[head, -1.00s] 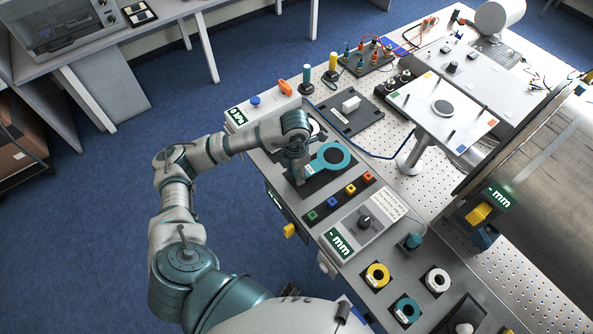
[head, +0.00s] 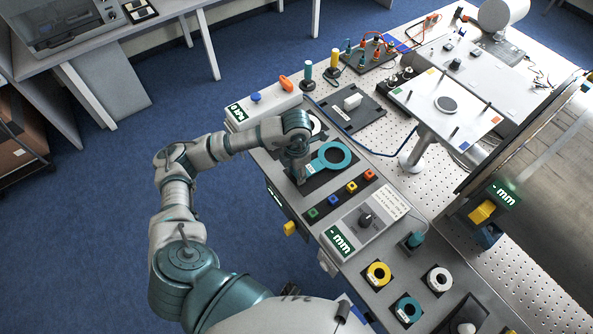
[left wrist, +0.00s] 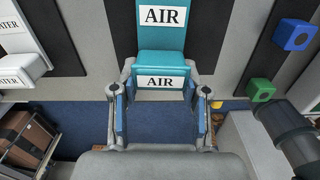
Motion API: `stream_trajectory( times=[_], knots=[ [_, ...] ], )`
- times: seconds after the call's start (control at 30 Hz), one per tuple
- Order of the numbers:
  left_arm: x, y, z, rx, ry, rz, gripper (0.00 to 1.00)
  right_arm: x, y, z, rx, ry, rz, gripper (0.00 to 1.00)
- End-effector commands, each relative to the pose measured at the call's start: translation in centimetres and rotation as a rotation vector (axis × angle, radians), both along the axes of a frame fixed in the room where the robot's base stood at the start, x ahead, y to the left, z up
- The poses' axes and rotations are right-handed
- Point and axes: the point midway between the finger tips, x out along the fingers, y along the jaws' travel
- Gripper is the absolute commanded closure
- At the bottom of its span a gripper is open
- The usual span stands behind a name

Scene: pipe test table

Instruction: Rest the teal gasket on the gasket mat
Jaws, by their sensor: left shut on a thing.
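The teal gasket (head: 319,165) is a flat ring with a tab, and it shows over a dark mat (head: 318,184) in the head view. I cannot tell for certain whether this is the gasket mat, or whether the ring touches it. My left gripper (head: 300,181) is at the tab end, left of the ring. In the left wrist view, the teal tab (left wrist: 162,63) bears AIR labels and sits between the fingers of my left gripper (left wrist: 160,100), shut on it. The ring is out of that view. My right gripper is not in view.
Coloured buttons (head: 351,187) and a knob box (head: 364,219) stand close in front. A raised white plate (head: 440,104) stands to the right. A white WATER-labelled piece (left wrist: 20,68) lies left in the wrist view.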

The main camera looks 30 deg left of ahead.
Motion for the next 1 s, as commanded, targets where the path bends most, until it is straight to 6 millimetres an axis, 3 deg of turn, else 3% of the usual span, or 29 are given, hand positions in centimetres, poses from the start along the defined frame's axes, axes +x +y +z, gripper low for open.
stream_trajectory(
  times=[0.37, 0.4, 0.5, 0.83, 1.0],
  knots=[
    [0.0, 0.0, -0.6, 0.000, 0.000, 0.000, 0.93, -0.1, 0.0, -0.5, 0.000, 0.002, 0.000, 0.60],
    [0.0, 0.0, -0.6, 0.000, 0.000, 0.000, 0.47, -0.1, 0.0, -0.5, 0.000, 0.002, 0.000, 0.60],
    [0.0, 0.0, -0.5, 0.000, 0.000, 0.000, 0.26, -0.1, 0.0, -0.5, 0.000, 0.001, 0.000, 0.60],
    [0.0, 0.0, -0.3, 0.000, 0.000, 0.000, 0.26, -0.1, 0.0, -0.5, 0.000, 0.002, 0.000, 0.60],
    [0.1, 0.0, 1.9, 0.000, -0.004, 0.000, 0.26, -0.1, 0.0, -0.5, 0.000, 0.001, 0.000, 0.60]
  ],
)
